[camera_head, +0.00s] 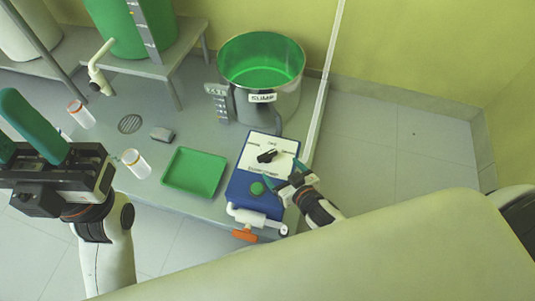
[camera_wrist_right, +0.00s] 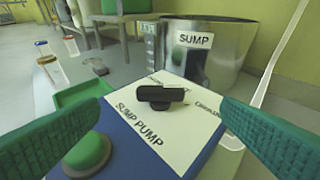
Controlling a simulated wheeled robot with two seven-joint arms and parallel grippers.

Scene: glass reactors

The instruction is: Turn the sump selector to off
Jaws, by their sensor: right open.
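The sump selector is a black bar knob (camera_head: 267,156) on the white top plate of a blue box (camera_head: 240,185) with a green button. In the right wrist view, the knob (camera_wrist_right: 161,96) lies roughly crosswise, above the words SUMP PUMP. Small position labels sit around it; I cannot tell which one it points to. My right gripper (camera_head: 284,173) is open at the plate's near right side. Its green fingers (camera_wrist_right: 161,108) stand apart on either side of the knob in the wrist view, with no visible contact. My left gripper (camera_head: 22,128) is open and empty at the far left, partly cut off.
A steel SUMP vessel (camera_head: 262,78) with green inside stands behind the box. A green tray (camera_head: 194,172) lies left of it. White piping with an orange handle (camera_head: 245,235) runs along the front. A pale upright pole (camera_head: 324,80) stands to the right.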

